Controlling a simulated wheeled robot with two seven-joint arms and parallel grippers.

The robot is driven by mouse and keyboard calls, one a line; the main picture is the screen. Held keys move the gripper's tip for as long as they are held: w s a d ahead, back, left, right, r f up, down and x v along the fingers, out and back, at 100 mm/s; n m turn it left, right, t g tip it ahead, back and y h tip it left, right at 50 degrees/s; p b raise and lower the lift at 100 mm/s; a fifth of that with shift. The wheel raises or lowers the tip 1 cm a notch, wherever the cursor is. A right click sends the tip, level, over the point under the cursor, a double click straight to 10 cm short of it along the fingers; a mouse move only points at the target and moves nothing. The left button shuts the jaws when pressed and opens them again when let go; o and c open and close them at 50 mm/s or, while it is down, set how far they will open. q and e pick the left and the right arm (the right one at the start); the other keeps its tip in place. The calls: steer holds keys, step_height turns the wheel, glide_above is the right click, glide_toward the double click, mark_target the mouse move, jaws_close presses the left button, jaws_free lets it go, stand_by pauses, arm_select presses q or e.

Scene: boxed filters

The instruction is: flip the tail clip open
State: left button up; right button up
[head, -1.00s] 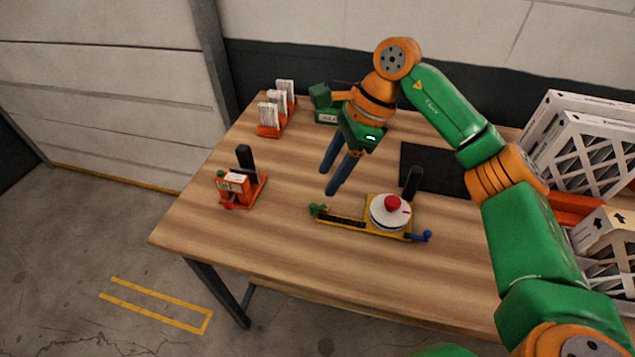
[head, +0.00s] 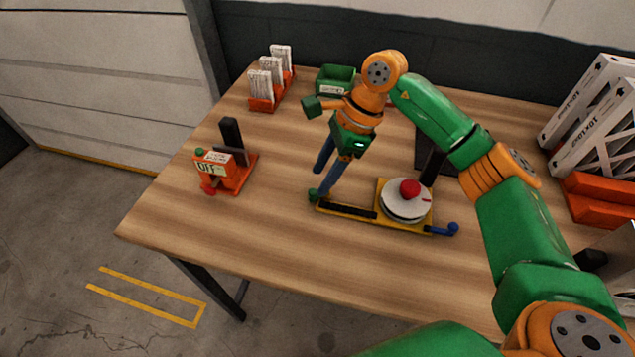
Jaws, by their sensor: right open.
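A long yellow fixture (head: 407,227) lies on the table, with a black strip along its left part. On it sits a white disc (head: 401,206) with a red knob (head: 410,188). A green knob (head: 313,195) is at its left end and a blue knob (head: 452,228) at its right end. I cannot tell which of these end pieces is the tail clip. My right gripper (head: 321,183) is open, its blue fingers pointing down with the tips close by the green knob; contact cannot be made out. My left gripper is out of view.
An orange device marked OFF (head: 213,168) stands at the left. An orange rack with white cards (head: 262,103) and a green bin (head: 336,78) are at the back. White boxed filters (head: 592,125) stand at the right. The table's front left is clear.

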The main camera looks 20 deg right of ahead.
mark_target(312, 189)
steer(key=shift+p+x, duration=0.3)
steer(key=shift+x, duration=0.95)
steer(key=shift+a+f, duration=0.2)
steer(key=shift+f, duration=0.1)
jaws_close()
steer(key=shift+w+f+m+t+b, duration=0.1)
steer(key=shift+m+t+b, duration=0.15)
steer(key=shift+m+b, duration=0.3)
steer(key=shift+w+m+t+b, duration=0.15)
steer(key=shift+m+t+b, duration=0.15)
steer(key=shift+m, duration=0.45)
steer(key=shift+w+m+t+h+b, duration=0.15)
steer(key=shift+m+t+h+b, duration=0.2)
steer(key=shift+m, duration=0.45)
steer(key=shift+w+m+t+h+b, duration=0.2)
steer(key=shift+m+b, duration=0.25)
steer(key=shift+m, duration=0.35)
